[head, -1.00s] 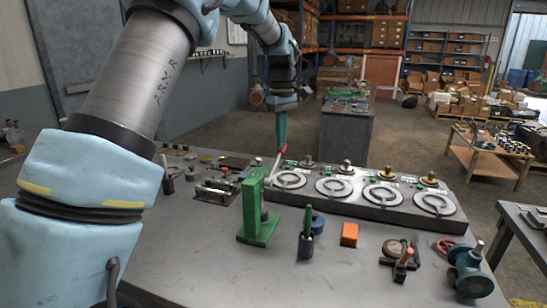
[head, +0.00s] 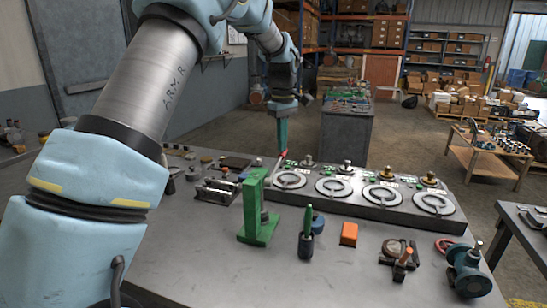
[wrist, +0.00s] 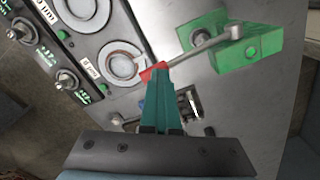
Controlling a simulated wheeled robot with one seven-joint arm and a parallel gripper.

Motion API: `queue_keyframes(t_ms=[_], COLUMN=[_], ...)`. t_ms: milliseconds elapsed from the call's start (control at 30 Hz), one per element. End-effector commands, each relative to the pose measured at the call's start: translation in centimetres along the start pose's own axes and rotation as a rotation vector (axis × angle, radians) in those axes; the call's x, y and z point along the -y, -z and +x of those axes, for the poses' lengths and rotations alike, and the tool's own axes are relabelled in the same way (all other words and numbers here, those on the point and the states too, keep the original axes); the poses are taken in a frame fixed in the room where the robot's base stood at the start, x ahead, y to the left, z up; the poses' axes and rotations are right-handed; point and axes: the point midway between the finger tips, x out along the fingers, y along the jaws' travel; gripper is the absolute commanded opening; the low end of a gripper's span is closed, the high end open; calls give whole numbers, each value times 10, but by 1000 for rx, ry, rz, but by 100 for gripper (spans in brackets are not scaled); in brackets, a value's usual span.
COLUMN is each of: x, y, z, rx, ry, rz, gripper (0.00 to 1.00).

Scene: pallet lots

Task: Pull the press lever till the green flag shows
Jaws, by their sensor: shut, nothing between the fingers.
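The green press (head: 252,212) stands upright on the grey bench, left of centre in the head view. In the wrist view its green body (wrist: 264,44) is at the upper right. Its lever (wrist: 195,48) is a grey rod with a red end (wrist: 150,72). My gripper (head: 282,150) points down behind the press, with its teal fingers together. In the wrist view my gripper's fingertips (wrist: 158,68) are right at the lever's red end and partly cover it; whether they touch it I cannot tell. I cannot make out a raised green flag.
A grey panel with several round dials (head: 333,188) lies just right of the lever. A dark holder with a green-handled tool (head: 307,238), an orange block (head: 349,233) and a blue valve (head: 468,270) stand in front. A metal fixture (head: 216,191) is at left.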

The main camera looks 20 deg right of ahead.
Motion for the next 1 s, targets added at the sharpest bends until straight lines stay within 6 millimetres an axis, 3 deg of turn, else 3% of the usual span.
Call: queue_keyframes(t_ms=[33,367,1000], x=[-1,-2,-38], y=[0,1,22], z=[8,9,-1], rx=[0,2,1], ry=[1,4,1], rz=[0,0,0], gripper=[0,0,0])
